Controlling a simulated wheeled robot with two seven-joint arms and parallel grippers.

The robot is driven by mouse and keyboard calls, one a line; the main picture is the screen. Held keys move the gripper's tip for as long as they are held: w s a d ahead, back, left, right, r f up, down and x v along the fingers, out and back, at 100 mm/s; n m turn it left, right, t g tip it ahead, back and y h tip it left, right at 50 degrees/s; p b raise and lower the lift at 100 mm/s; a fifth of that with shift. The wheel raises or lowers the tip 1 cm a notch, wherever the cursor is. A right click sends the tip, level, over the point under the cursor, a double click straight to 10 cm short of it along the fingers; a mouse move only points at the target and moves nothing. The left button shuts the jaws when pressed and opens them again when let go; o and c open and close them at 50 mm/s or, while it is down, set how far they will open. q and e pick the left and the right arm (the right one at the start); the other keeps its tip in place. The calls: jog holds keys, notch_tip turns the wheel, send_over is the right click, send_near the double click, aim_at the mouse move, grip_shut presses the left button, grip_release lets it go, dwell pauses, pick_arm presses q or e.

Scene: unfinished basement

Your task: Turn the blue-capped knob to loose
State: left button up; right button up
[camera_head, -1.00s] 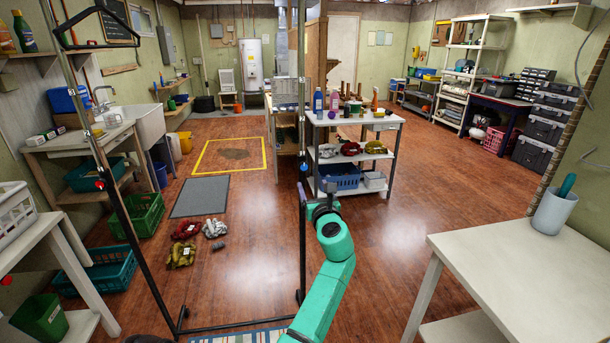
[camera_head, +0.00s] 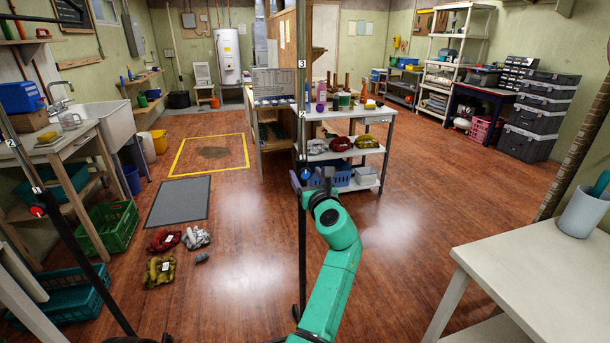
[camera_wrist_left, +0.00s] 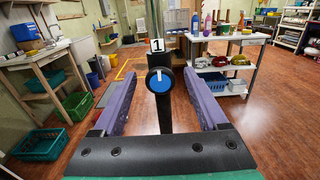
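The blue-capped knob (camera_head: 305,174) is on the right-hand dark post (camera_head: 302,235) of a metal rack. In the left wrist view the round blue cap (camera_wrist_left: 160,81) has a white line across it, nearly upright, and a "1" tag above it. My left gripper (camera_head: 308,181) is at the knob, at the end of the green arm. In the wrist view its two purple fingers (camera_wrist_left: 159,88) are open, one on each side of the knob, with a clear gap on both sides. My right gripper is out of view.
A red knob (camera_head: 38,211) is on the rack's left post. A shelved bench (camera_head: 345,114) with bottles stands beyond the right post. A white table (camera_head: 540,262) is at the right. Clothes (camera_head: 160,270) lie on the floor at the left.

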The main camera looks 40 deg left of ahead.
pick_arm(q)
jog(key=shift+d, duration=0.1)
jog(key=c, duration=0.4)
grip_shut()
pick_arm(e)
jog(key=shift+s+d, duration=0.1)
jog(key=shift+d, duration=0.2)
